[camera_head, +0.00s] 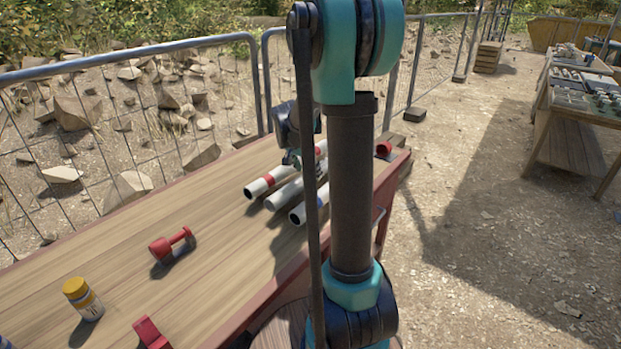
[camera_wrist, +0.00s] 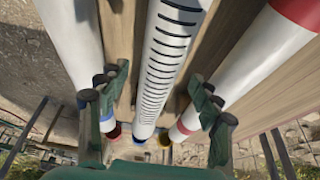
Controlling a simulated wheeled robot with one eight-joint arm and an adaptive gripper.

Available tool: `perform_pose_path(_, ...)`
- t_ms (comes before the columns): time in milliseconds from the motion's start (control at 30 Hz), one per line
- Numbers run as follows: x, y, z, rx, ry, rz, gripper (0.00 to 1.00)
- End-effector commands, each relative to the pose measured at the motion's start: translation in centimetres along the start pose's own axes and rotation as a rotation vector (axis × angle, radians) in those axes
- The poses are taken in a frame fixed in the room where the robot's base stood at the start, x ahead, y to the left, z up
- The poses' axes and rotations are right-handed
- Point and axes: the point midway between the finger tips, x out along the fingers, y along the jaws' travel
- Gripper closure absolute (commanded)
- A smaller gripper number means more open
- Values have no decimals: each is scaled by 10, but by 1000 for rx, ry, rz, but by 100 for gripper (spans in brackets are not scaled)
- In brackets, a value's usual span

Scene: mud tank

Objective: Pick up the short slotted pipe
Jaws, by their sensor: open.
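A white pipe with a row of dark slots (camera_wrist: 165,50) runs through the middle of the wrist view, between my open fingers. In the head view, the middle pipe (camera_head: 283,195) of three side by side on the wooden table matches its place; its slots are not clear there. My gripper (camera_wrist: 157,82) is open, with one finger on each side of the slotted pipe and no clear contact. In the head view my gripper (camera_head: 291,158) is above the pipes, partly hidden by my arm.
A red-banded pipe (camera_head: 262,185) and a blue-banded pipe (camera_head: 302,213) flank the slotted one closely. The wooden table (camera_head: 225,285) also holds a red tool (camera_head: 172,246), a yellow-capped bottle (camera_head: 84,298) and a red block (camera_head: 150,333). A wire fence (camera_head: 130,50) stands behind.

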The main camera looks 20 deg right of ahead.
Motion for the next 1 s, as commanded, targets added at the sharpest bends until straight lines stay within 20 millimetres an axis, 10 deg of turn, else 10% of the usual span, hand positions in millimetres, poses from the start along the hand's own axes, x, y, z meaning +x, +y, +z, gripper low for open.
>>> perform_pose_path(500, 31, 1, 1, 0, 0, 0, 35)
perform_pose_path(1000, 30, 0, 1, 0, 0, 0, 97)
